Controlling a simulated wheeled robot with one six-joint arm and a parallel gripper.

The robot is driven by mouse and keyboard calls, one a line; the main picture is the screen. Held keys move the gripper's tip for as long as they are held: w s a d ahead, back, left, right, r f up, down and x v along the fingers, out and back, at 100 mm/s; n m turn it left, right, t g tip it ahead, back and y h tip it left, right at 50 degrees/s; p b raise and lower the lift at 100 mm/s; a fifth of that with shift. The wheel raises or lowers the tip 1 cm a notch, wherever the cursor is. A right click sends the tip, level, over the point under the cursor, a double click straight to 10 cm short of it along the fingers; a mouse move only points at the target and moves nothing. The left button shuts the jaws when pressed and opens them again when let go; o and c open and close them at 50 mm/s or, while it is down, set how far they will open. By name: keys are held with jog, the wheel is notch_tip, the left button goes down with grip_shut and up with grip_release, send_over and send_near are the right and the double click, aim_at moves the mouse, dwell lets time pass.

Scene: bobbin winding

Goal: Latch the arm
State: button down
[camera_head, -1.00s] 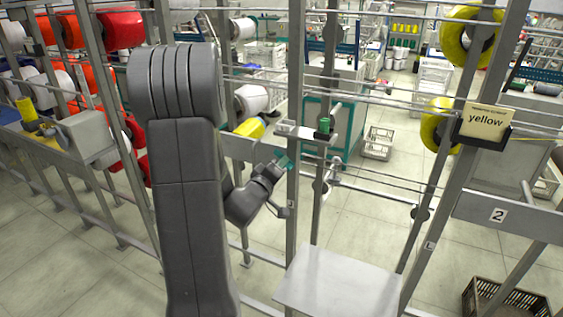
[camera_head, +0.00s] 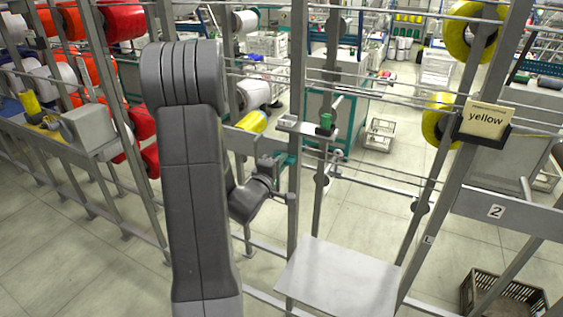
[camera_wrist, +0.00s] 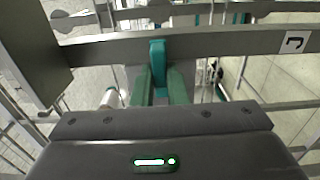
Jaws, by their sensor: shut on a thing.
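In the wrist view, an upright teal handle (camera_wrist: 157,68) stands in front of a grey metal rail (camera_wrist: 215,45). The green fingers of my gripper (camera_wrist: 159,88) are shut on it, one on each side. The handle's lower end is hidden between the fingers and behind the gripper body. In the head view, my gripper (camera_head: 284,161) is small and beside a metal post, below a small shelf; its grip is hard to make out there. Whether the arm is latched cannot be told.
A yellow bobbin (camera_head: 252,122) lies left of the post, and a small green piece (camera_head: 326,121) sits on the shelf. A metal plate (camera_head: 338,281) is low in front. A "yellow" card (camera_head: 488,118) and a dark crate (camera_head: 502,298) are at right.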

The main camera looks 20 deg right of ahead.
dwell(0.3)
jog(key=c, duration=1.4)
grip_release()
jog(key=shift+c, duration=0.2)
jog(key=b+v, duration=0.2)
jog(key=v, duration=1.1)
jog(key=shift+s+a+b, duration=0.25)
jog(key=shift+s+b, duration=0.05)
jog(key=shift+b, duration=0.1)
jog(key=p+x, duration=0.2)
jog(key=x, duration=1.2)
jog(key=shift+p, duration=0.4)
jog(key=shift+a, duration=0.15)
